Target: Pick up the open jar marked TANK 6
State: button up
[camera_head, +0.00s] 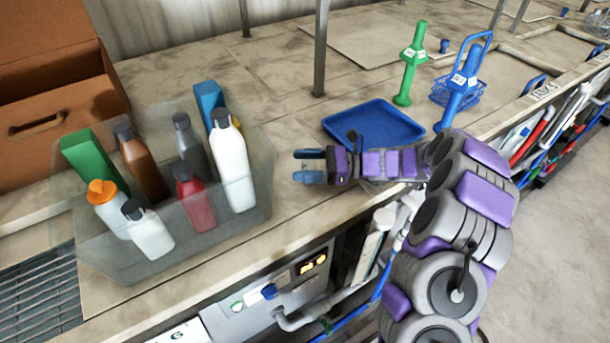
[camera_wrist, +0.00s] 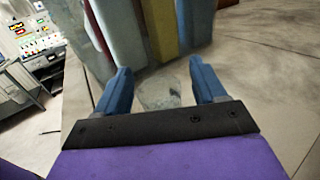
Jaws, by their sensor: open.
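My gripper (camera_head: 298,166) is open, its two blue fingers pointing left at the clear bin, above the worktop. In the wrist view my gripper (camera_wrist: 160,66) has its fingers apart on either side of a small pale, see-through patch. I cannot tell whether that patch is a clear jar or part of the bin. No jar marked TANK 6 can be made out in either view. The clear bin (camera_head: 110,258) holds several capped bottles, among them a white bottle (camera_head: 231,165) and a red bottle (camera_head: 195,200).
A blue tray (camera_head: 372,125) lies behind my gripper. A green labelled handle (camera_head: 411,65) and a blue basket (camera_head: 462,92) stand farther back. A brown case (camera_head: 60,140) is at left. An upright post (camera_head: 320,45) rises behind. The worktop's front edge has controls (camera_head: 290,280) below it.

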jog(key=shift+d, duration=0.35)
jog(key=shift+c, duration=0.2)
jog(key=shift+d+r, duration=0.1)
jog(key=shift+d, duration=0.45)
jog(key=c, duration=0.5)
jog(key=shift+a, duration=0.6)
jog(key=c, duration=0.6)
grip_shut()
jog(key=shift+d, duration=0.1)
jog(key=shift+d, duration=0.1)
